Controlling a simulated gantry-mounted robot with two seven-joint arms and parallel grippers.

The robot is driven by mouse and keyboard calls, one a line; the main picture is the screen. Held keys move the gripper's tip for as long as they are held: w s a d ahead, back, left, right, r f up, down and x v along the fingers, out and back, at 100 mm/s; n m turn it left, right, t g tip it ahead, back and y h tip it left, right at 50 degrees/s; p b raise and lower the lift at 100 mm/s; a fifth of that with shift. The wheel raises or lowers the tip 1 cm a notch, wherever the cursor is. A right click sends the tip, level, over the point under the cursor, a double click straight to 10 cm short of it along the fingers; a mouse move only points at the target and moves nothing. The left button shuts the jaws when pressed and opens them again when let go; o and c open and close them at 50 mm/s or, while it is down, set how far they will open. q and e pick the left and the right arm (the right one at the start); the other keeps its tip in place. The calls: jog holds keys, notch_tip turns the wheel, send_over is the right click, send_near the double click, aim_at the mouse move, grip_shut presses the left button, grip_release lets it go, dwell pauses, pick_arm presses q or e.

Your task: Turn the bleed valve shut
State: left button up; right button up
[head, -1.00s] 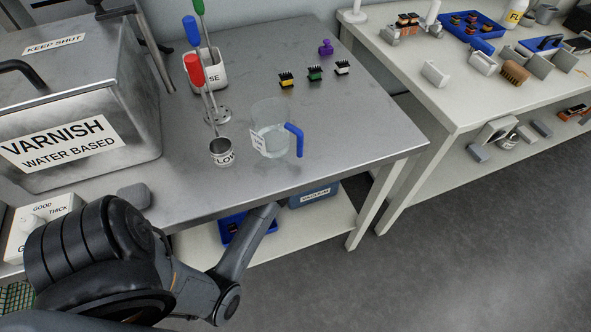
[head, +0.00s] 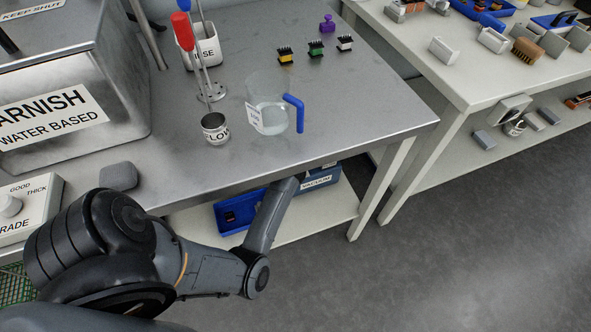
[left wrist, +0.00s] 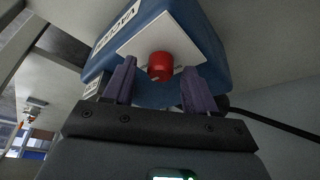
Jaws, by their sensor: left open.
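A red round knob (left wrist: 160,66), which looks like the bleed valve, sits on a white plate (left wrist: 150,38) on a blue box (left wrist: 205,40) in the left wrist view. My left gripper (left wrist: 159,76) is open, its two purple-grey fingers on either side of the knob, with a gap showing at each side. Small pale marks show near the knob, too small to read. In the head view the blue box labelled VACUUM (head: 322,179) is on the shelf under the steel table. My left arm reaches there; its gripper is hidden. My right gripper is out of view.
The steel tabletop (head: 360,110) overhangs the shelf (head: 335,212). A blue tray (head: 232,222) is beside the vacuum box. A dark cable (left wrist: 275,123) runs from the box. A jug (head: 268,110) and a small metal cup (head: 215,128) stand above. Open floor lies to the right.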

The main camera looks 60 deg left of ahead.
pick_arm(q)
jog(key=shift+w+f, duration=0.1)
jog(key=shift+f, duration=0.25)
